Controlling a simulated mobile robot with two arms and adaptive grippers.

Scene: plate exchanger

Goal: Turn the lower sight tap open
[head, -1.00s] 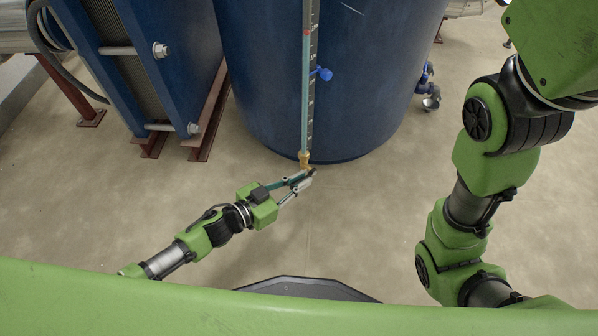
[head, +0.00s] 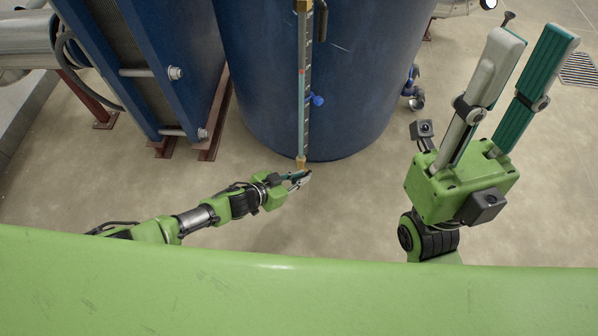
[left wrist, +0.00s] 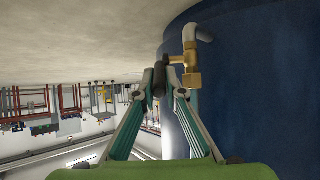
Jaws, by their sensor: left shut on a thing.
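The lower sight tap is a brass fitting (head: 301,162) at the foot of the sight glass on the blue tank. In the left wrist view its brass body (left wrist: 190,62) stands beside the tank wall with a pale pipe bending above it. My left gripper (head: 304,177) is at this tap. In the left wrist view its fingertips (left wrist: 161,86) are closed on the tap's dark handle (left wrist: 158,76), which they partly hide. My right gripper (head: 537,40) is raised at the right, empty, with its two fingers apart and pointing up, away from the tap.
The blue tank (head: 370,90) fills the centre back, with the scaled sight glass (head: 303,100) on its front. The blue plate exchanger (head: 150,60) stands left. The floor (head: 345,215) in front is clear.

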